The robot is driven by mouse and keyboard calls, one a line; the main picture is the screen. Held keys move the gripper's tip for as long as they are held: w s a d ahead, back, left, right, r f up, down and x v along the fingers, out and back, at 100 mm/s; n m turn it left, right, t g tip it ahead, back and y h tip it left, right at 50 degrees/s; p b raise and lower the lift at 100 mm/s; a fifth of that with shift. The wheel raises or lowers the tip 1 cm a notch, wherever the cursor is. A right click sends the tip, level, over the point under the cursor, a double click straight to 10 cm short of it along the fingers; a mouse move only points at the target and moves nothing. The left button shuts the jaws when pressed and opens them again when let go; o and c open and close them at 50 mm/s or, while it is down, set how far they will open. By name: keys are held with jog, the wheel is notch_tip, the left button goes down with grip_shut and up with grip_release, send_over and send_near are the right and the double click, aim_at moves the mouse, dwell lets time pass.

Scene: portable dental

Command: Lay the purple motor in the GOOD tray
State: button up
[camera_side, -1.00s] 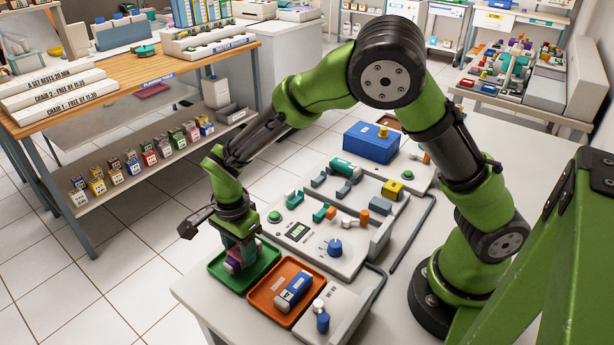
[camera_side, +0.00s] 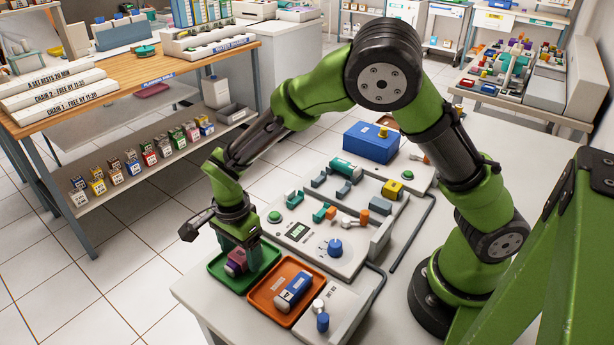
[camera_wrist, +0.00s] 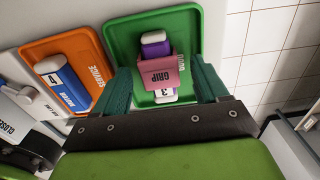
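The purple motor (camera_side: 236,262), with a pink band marked GRIP and a white end marked 3, lies in the green tray (camera_side: 216,270). In the wrist view the motor (camera_wrist: 155,48) rests on the floor of the green tray (camera_wrist: 120,35), whose lettering is partly hidden. My gripper (camera_wrist: 161,80) is open, with one teal finger on each side of the motor and visible gaps between. In the side view my gripper (camera_side: 250,258) is low over the tray and hides part of the motor.
An orange tray (camera_side: 262,303) marked SERVICE holds a blue and white motor (camera_side: 293,294) close beside the green tray. A grey control box (camera_side: 312,250) with a blue knob stands behind them. The table's edge is just past the green tray.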

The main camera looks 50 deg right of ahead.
notch_tip(320, 180, up, 16)
jog(key=s+d+r+n+t+y, duration=0.1)
jog(key=s+d+r+n+t, duration=0.2)
jog(key=s+d+n, duration=0.3)
jog(key=s+d+r+n+t+y, duration=0.1)
jog(key=s+d+r+n+t, duration=0.2)
jog(key=s+d+n, duration=0.4)
jog(key=shift+s+d+r+n+t, duration=0.2)
jog(key=shift+s+n+t, duration=0.4)
jog(key=shift+s, duration=0.55)
